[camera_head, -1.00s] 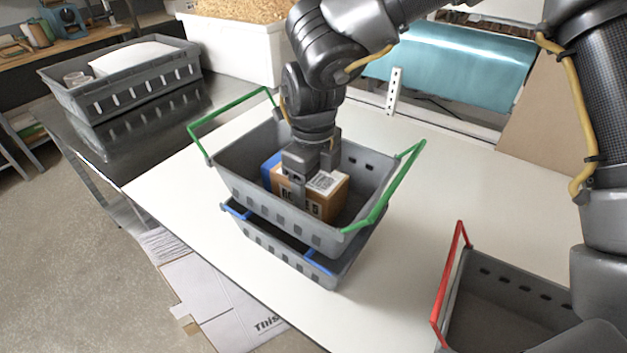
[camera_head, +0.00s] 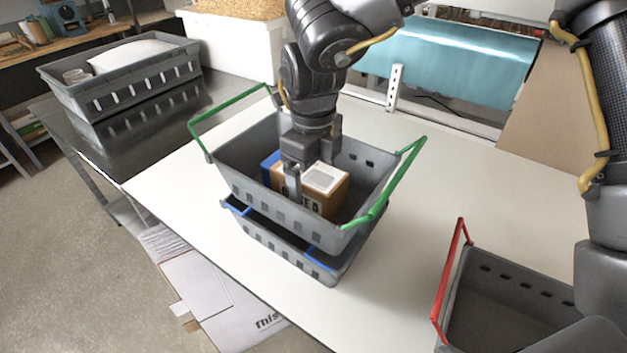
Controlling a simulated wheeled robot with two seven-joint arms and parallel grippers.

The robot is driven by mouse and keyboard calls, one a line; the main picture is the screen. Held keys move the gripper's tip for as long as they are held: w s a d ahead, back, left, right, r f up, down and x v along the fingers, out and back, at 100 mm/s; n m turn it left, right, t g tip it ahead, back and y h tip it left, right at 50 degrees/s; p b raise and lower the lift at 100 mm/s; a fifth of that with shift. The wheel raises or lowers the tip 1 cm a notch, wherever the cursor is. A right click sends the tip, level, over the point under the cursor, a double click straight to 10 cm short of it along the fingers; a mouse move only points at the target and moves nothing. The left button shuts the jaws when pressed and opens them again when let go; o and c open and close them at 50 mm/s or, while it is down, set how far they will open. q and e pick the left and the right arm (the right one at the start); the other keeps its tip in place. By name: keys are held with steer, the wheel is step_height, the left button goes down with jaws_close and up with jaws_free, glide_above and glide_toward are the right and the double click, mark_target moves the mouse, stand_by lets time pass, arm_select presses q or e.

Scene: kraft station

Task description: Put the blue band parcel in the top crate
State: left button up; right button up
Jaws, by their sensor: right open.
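The blue band parcel (camera_head: 325,190), a brown box with a white label on top and a blue part at its left end, sits inside the top crate (camera_head: 262,195). This grey crate has green handles and is stacked on a lower grey crate (camera_head: 290,262) with blue handles. My right gripper (camera_head: 310,170) is open just over the parcel. One finger shows in front of the parcel's near side; the other finger's tip is hard to make out behind it. The parcel's underside is hidden by the crate wall. My left gripper is not in view.
A grey crate with a red handle (camera_head: 440,290) stands at the lower right. Another grey crate stack (camera_head: 120,85) stands on the dark table at the upper left. The white table (camera_head: 400,285) is clear between the stack and the red-handled crate.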

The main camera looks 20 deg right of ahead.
step_height(320, 180, up, 10)
steer(key=shift+r+b, duration=0.15)
steer(key=shift+b, duration=0.25)
